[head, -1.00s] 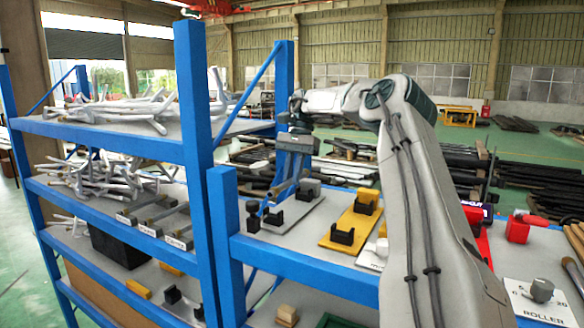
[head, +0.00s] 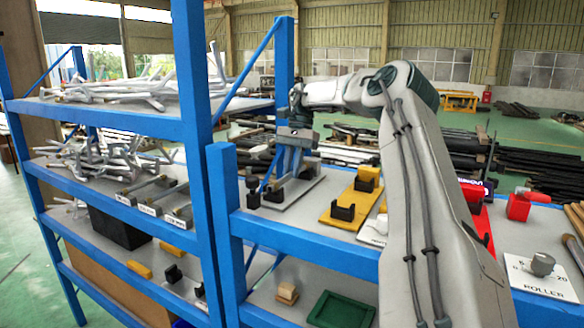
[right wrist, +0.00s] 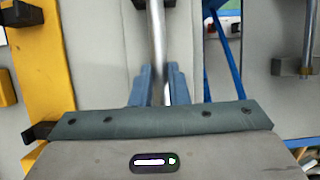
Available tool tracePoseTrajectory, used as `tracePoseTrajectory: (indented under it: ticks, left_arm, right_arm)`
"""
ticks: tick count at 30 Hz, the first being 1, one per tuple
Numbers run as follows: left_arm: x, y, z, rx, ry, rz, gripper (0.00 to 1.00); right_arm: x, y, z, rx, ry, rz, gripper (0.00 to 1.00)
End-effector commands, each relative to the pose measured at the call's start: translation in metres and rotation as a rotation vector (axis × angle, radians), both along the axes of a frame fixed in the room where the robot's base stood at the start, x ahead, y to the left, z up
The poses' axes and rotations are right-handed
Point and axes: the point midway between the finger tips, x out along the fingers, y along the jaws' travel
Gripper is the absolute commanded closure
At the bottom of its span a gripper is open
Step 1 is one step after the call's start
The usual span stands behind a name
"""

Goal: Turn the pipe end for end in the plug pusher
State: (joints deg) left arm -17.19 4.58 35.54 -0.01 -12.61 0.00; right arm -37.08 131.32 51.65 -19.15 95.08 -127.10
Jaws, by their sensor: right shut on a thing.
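My right gripper (head: 293,160) is shut on the pipe, over the light grey plate (head: 312,190) with black blocks on the blue-framed shelf. In the right wrist view the shiny metal pipe (right wrist: 157,40) runs from between the two blue-grey fingers (right wrist: 160,85) up to the top edge. There it passes between black parts (right wrist: 139,4), perhaps a cradle; I cannot tell whether it touches them. I take this plate to be the plug pusher. A black post with a round knob (head: 252,182) stands at its left end. The pipe is hardly visible in the head view. My left gripper is out of view.
A yellow plate (head: 340,222) with black brackets lies just right of the grey plate. A red fixture (head: 520,205) and a white ROLLER plate (head: 545,275) are further right. A blue upright (head: 190,130) stands left. A green tray (head: 342,308) lies on the shelf below.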

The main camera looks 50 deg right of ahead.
Motion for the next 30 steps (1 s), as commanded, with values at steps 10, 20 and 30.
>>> tracePoseTrajectory:
  ticks: [10, 20, 30]
  left_arm:
    - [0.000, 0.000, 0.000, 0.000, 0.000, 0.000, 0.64]
    - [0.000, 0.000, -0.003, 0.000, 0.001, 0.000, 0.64]
    - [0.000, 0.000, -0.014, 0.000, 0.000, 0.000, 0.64]
  right_arm:
    - [0.000, 0.000, 0.000, 0.000, 0.000, 0.000, 0.60]
    - [0.001, -0.003, 0.005, -0.001, 0.000, -0.002, 0.60]
    - [0.004, -0.021, 0.049, -0.004, -0.002, -0.003, 0.60]
